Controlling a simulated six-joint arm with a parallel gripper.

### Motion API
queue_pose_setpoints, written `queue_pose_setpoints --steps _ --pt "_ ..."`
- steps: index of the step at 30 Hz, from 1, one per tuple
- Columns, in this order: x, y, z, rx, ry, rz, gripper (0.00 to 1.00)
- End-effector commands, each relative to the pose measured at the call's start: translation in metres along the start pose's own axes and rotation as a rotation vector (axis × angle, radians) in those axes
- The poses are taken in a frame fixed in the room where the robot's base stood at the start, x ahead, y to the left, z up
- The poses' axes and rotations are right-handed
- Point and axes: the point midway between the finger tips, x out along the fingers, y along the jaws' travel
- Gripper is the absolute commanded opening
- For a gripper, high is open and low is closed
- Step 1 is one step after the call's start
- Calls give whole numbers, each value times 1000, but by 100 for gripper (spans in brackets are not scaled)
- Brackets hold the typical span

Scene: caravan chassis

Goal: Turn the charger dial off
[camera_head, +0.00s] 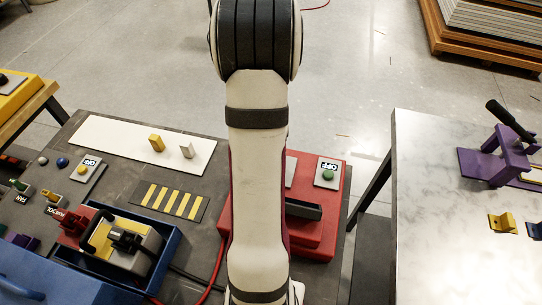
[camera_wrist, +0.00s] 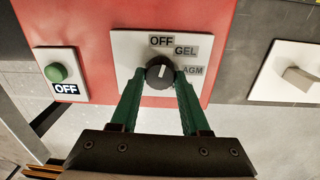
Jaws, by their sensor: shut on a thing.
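The red charger (camera_head: 325,222) stands on the grey bench in the head view, partly hidden behind my arm. In the wrist view its red face (camera_wrist: 88,22) carries a white plate (camera_wrist: 128,48) with a black round dial (camera_wrist: 160,72). The labels OFF (camera_wrist: 162,41), GEL (camera_wrist: 186,51) and AGM (camera_wrist: 193,70) sit above and right of the dial. The dial's white mark points up, roughly at OFF. My gripper (camera_wrist: 161,78) has its green fingers on both sides of the dial, shut on it. My arm hides the dial and gripper in the head view.
A green button (camera_wrist: 56,73) with its own OFF label sits left of the dial. A white plate with a grey lever (camera_wrist: 301,78) is to the right. A blue tray (camera_head: 172,255) with a yellow-grey device lies left of my arm.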

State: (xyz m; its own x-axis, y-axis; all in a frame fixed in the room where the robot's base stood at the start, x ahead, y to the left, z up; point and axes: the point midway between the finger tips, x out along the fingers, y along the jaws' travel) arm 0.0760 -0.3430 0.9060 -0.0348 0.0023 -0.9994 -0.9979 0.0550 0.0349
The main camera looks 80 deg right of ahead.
Motion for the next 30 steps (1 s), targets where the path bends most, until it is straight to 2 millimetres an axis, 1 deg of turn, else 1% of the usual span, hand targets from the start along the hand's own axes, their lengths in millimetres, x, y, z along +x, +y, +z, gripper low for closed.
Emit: queue_pose_setpoints --steps 6,13,20,30 --pt "-1 0 0 -137 5 0 0" --pt "-1 -1 0 -228 9 0 0" --pt "-1 -1 0 -265 11 0 0" --pt "-1 -1 0 -269 11 0 0"
